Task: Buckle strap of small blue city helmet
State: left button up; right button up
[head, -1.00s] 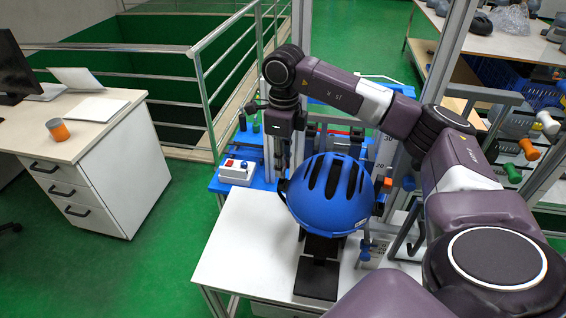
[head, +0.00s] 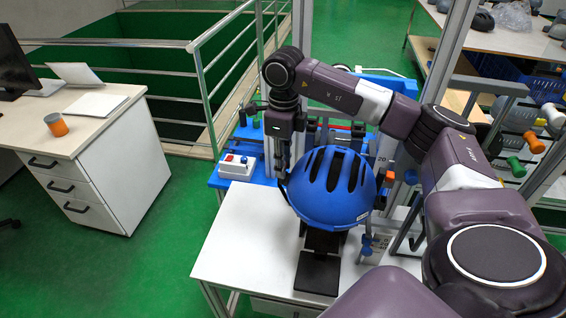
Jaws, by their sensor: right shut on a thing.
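The small blue city helmet (head: 331,190) sits on a black stand in the middle of the head view, with its dark vents facing up. A short dark strap piece (head: 282,190) shows at the helmet's left edge; the rest of the strap and the buckle are hidden under the shell. My right gripper (head: 283,168) points down just left of the helmet, beside its rim. Its fingers look closed, with the strap at their tips, though the grip itself is small and dark. My left gripper is out of view.
The black stand (head: 318,272) rests on a white table (head: 239,235). A white box with a red button (head: 237,166) stands behind on the left. Metal tower posts (head: 433,95) rise at the right, near my arm. The table's front left is clear.

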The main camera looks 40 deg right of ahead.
jog(key=shift+f, duration=0.3)
dwell(0.4)
jog(key=o, duration=0.8)
jog(key=shift+o, duration=0.3)
jog(key=shift+r, duration=0.15)
notch_tip(320, 180, up, 12)
jog(key=shift+f, duration=0.2)
